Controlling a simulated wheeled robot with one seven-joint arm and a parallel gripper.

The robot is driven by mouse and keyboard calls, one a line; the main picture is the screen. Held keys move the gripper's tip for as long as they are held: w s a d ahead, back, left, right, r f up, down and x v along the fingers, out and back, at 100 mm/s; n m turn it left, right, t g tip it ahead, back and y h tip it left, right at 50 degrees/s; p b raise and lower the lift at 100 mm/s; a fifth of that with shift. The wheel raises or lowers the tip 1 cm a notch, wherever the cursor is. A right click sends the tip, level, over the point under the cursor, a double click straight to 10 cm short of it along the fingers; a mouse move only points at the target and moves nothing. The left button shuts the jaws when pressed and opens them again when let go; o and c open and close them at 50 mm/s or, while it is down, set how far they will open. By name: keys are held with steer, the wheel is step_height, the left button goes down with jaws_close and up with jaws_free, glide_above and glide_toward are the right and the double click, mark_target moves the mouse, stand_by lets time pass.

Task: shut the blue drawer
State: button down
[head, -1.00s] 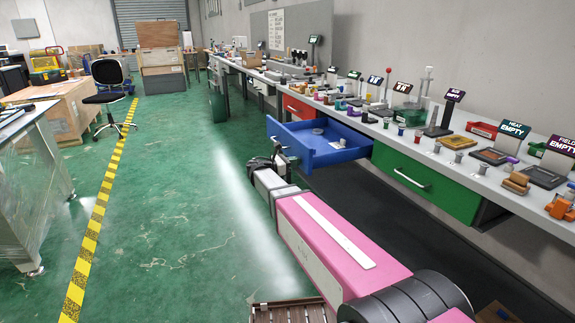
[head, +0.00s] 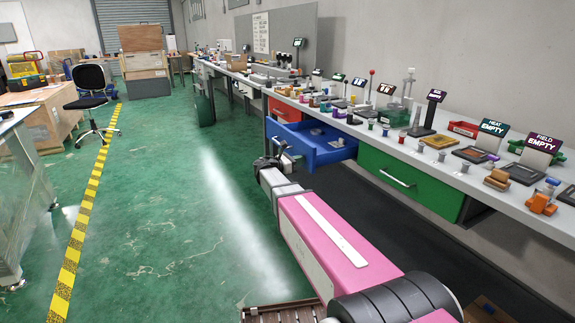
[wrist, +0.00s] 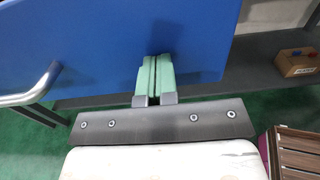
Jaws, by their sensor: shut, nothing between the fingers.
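The blue drawer (head: 330,155) stands partly open under the long bench, sticking out beside the green drawer. Small grey items lie inside it. In the wrist view its blue front (wrist: 105,45) fills the upper left, with a silver handle (wrist: 32,90) at the left. My gripper (wrist: 154,62) is shut and empty, its green fingertips at the blue front to the right of the handle and seemingly touching it. In the head view my gripper (head: 271,163) is at the drawer's front, its fingers mostly hidden by my arm.
A green drawer (head: 405,180) and a red drawer (head: 284,110) are closed in the same bench (head: 500,190). The benchtop carries signs, trays and small parts. A slatted wooden crate (head: 275,312) is near my base. Open green floor (head: 165,215) lies to the left.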

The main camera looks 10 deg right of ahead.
glide_toward(344, 150)
steer(key=w+d, duration=0.2)
steer(key=d, duration=0.1)
steer(key=w+d+f, duration=0.1)
steer(key=w+d, duration=0.2)
steer(key=d, duration=0.1)
steer(key=w+d+f, duration=0.1)
steer(key=w+d, duration=0.2)
steer(key=d, duration=0.1)
steer(key=shift+w+d+f, duration=0.15)
steer(key=shift+f, duration=0.05)
steer(key=shift+d, duration=0.1)
